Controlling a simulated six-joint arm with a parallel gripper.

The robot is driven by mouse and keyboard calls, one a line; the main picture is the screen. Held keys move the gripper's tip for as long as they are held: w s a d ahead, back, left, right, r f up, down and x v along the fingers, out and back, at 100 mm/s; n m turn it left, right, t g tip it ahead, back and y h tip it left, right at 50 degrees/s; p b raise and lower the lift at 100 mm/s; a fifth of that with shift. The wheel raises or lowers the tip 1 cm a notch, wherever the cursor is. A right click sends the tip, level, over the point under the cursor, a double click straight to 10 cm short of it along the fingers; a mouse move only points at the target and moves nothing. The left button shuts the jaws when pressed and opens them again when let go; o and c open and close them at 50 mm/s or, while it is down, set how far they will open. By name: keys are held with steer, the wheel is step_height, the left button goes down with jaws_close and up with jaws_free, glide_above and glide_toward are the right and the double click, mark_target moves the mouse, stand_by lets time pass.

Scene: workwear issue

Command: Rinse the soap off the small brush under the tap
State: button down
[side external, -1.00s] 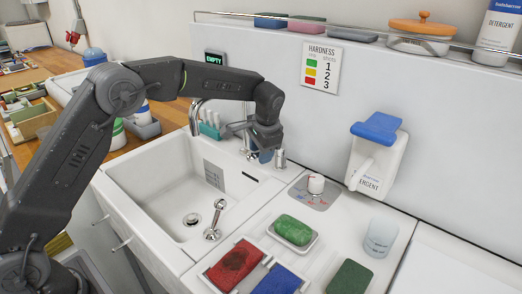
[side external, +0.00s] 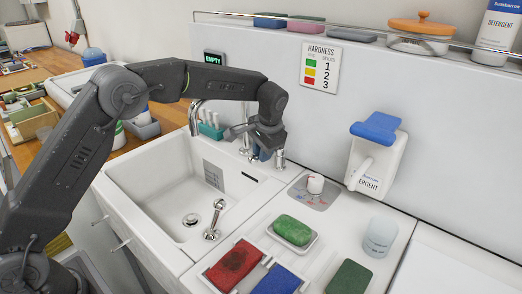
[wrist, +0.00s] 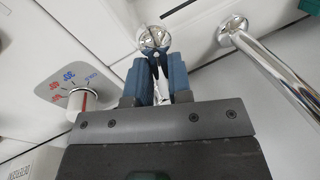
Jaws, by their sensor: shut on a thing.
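My gripper (wrist: 158,76) is at the back edge of the white sink (side external: 155,215), pointing down. A curved chrome spout (side external: 193,115) stands at the sink's back left. No water is seen running. A teal holder (side external: 211,131) with several upright pale items stands behind the sink; I cannot tell whether one is the small brush. I see no soap suds.
A temperature dial (side external: 315,184) sits right of my gripper. A green sponge (side external: 293,229) lies in a dish; a red sponge (side external: 235,266) and blue sponge (side external: 277,280) lie in front. A detergent dispenser (side external: 376,160) hangs on the wall.

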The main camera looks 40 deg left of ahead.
steer(key=shift+s+d+f+n+g, duration=0.1)
steer(key=shift+s+d+n+g, duration=0.1)
steer(key=shift+d+n+g, duration=0.3)
steer(key=shift+a, duration=0.15)
steer(key=c, duration=1.1)
jaws_free()
steer(key=shift+o, duration=0.2)
steer(key=v, duration=1.4)
steer(key=shift+s, duration=0.25)
